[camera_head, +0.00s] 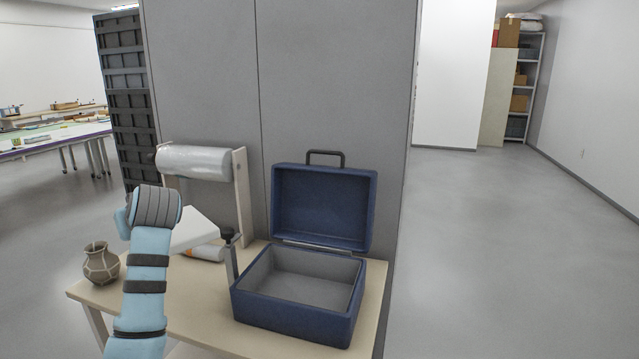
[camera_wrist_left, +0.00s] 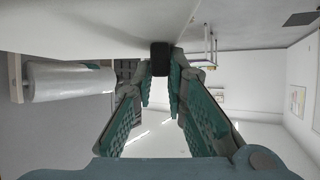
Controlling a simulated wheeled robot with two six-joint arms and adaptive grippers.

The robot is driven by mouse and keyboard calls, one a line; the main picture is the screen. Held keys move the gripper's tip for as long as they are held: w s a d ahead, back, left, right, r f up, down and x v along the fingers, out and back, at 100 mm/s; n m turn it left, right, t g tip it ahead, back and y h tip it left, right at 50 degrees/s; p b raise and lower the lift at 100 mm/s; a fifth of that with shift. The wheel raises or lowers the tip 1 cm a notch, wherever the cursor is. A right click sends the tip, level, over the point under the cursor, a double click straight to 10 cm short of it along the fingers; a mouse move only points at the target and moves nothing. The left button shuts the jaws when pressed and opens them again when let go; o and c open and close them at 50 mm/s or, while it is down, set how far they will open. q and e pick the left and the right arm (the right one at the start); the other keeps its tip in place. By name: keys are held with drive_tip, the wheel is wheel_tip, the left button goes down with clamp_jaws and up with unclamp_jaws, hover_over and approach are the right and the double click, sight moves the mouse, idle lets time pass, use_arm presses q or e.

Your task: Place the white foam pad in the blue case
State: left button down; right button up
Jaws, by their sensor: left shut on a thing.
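The blue case (camera_head: 300,320) stands open on the table, its lid (camera_head: 323,208) tilted back against the grey panel. Its grey-lined inside is empty. The white foam pad (camera_head: 192,230) is tilted above the table to the left of the case. My left arm comes up from the lower left and its wrist hides the gripper in the head view. In the left wrist view my left gripper (camera_wrist_left: 161,82) is shut on the pad, whose broad white face (camera_wrist_left: 85,25) fills the top. My right gripper is in neither view.
A brown pot (camera_head: 101,264) stands at the table's left end. A plastic film roll (camera_head: 193,162) on a stand is behind the pad. A dark-knobbed upright (camera_head: 230,255) stands at the case's left side. A small white-and-orange item (camera_head: 207,253) lies below the pad.

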use_arm(q)
drive_tip(key=r+m+t+h, duration=0.1)
drive_tip(key=w+d+r+m+t+h, duration=0.1)
drive_tip(key=r+m, duration=0.1)
drive_tip(key=w+d+r+m+h, duration=0.1)
drive_tip(key=r+h, duration=0.1)
drive_tip(key=shift+w+d+r+m+t, duration=0.15)
drive_tip(key=shift+m+t, duration=0.15)
drive_tip(key=shift+t, duration=0.1)
drive_tip(key=s+d+r+m+h, duration=0.4)
drive_tip(key=s+d+m+h, duration=0.1)
drive_tip(key=s+m+h, duration=0.15)
drive_tip(key=s+d+f+m+g+h, duration=0.1)
drive_tip(key=s+d+f+m+h, duration=0.25)
drive_tip(key=s, duration=0.25)
drive_tip(key=s+d+f+m+g+h, duration=0.2)
drive_tip(key=s+d+m+h, duration=0.1)
drive_tip(key=s+d, duration=0.25)
drive_tip(key=s+d+f+m+g+h, duration=0.1)
drive_tip(key=s+d+f+m+g, duration=0.15)
drive_tip(key=s+f, duration=1)
wheel_tip(320, 180, up, 7)
drive_tip(key=w+p, duration=0.1)
drive_tip(key=p, duration=1.2)
drive_tip(key=shift+t, duration=0.45)
